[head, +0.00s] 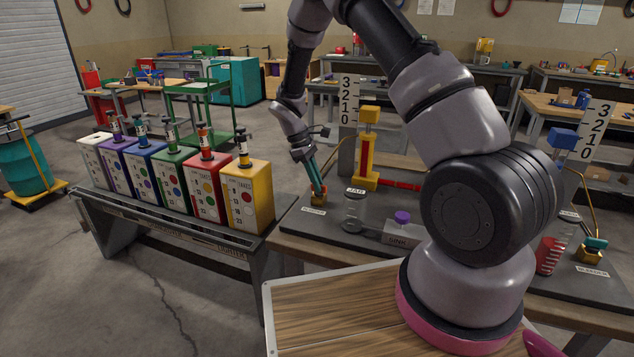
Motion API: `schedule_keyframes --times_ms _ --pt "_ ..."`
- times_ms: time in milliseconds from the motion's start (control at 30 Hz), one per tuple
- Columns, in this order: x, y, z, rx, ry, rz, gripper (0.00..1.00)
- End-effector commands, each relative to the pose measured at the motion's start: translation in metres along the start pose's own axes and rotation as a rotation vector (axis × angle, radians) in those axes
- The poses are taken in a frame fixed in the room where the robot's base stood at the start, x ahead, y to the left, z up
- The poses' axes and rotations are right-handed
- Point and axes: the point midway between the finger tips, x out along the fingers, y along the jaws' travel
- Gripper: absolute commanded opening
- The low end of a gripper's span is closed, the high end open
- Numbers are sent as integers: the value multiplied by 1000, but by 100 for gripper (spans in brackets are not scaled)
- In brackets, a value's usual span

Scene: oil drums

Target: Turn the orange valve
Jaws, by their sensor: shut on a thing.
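The orange valve (318,200) is a small orange-gold block low on the left of the dark bench top, behind a small white label. My gripper (317,192) reaches down to it from above, with teal and dark fingers close together. The fingers are shut on the valve, at its top. The fingertips hide the upper part of the valve, so I cannot tell how far its handle is turned.
A yellow column with a red gauge (366,152) stands right behind the valve, beside a number scale (348,98). Several coloured canisters (190,190) line the left bench. A teal-handled valve (593,249) is far right.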

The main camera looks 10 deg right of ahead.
Motion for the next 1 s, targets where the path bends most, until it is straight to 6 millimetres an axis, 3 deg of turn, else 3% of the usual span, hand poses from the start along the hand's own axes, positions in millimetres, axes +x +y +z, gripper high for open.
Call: schedule_keyframes --times_ms 33,100,533,1000 --pt "-1 0 0 2 1 1 19" --pt "-1 0 0 2 1 1 45" --pt "-9 0 0 0 2 2 45" --pt "-94 1 -1 1 3 2 45"
